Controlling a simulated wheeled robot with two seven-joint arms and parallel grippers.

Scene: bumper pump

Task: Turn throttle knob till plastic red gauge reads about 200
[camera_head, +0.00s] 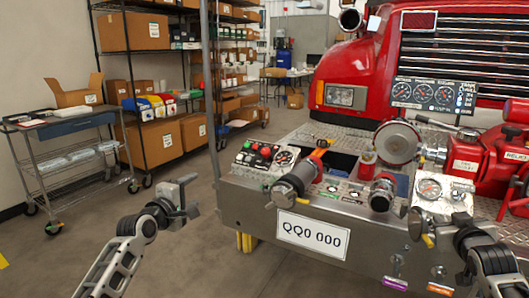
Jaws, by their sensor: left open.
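A control panel (250,163) with red, green and dark buttons or knobs sits at the bumper's left end. A small round gauge (285,157) is at its right. Another round gauge (430,188) with a reddish rim is on a plate at the bumper's right. I cannot tell which control is the throttle knob, and the gauge readings are too small to read. My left gripper (186,196) is open and empty, left of the bumper and apart from it. My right gripper (458,222) is at the lower right, near the right gauge plate; its fingers are hard to make out.
Pipe outlets (284,192) with yellow handles stick out of the bumper's front. A grey cart (62,127) and shelves with boxes (165,142) stand at left. The floor between is clear.

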